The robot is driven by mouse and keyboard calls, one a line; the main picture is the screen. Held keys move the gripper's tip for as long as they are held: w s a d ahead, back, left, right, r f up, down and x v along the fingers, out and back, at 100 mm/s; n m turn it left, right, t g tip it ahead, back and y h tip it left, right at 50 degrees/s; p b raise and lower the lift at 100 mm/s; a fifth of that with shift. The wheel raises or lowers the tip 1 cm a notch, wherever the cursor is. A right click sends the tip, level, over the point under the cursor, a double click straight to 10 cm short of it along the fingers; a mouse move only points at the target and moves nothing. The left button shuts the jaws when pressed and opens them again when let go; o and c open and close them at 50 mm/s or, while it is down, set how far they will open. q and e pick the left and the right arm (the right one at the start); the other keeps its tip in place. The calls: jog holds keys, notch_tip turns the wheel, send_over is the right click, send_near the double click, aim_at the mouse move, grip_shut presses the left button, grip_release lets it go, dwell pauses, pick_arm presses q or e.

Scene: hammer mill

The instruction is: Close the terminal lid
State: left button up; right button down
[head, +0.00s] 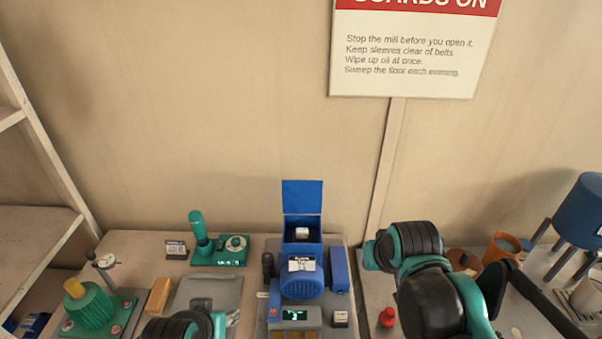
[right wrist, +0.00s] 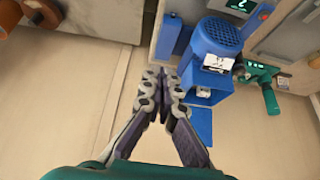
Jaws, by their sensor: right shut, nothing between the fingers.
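The blue motor (head: 303,284) stands on the bench in the middle of the head view. Behind it is its blue terminal box (head: 288,247), with a pale block (head: 302,231) showing inside. The blue terminal lid (head: 302,196) stands upright at the back of the box, open. In the right wrist view, the motor (right wrist: 215,40) is at the top and the lid (right wrist: 201,122) is below it. My right gripper (right wrist: 167,78) is shut and empty, just left of the box and lid, apparently apart from them. Its fingers cannot be made out in the head view. My left fingers are not shown.
A green lever device (head: 215,245) and a small card (head: 176,249) stand left of the motor. A red knob (head: 387,317) and orange containers (head: 503,247) are on the right. The wall is close behind the bench. The space above the box is clear.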

jog(key=w+a+r+g+p, duration=0.1)
jog(key=w+a+r+p, duration=0.25)
jog(key=w+r, duration=0.35)
jog(key=w+a+r+g+p, duration=0.1)
jog(key=w+a+r+p, duration=0.1)
jog(key=w+r+p, duration=0.5)
jog(key=g+p, duration=0.1)
jog(key=p, duration=1)
send_over(302, 194)
jog(key=w, duration=0.2)
notch_tip(302, 194, down, 10)
jog(key=shift+a, duration=0.15)
jog(key=shift+s, duration=0.15)
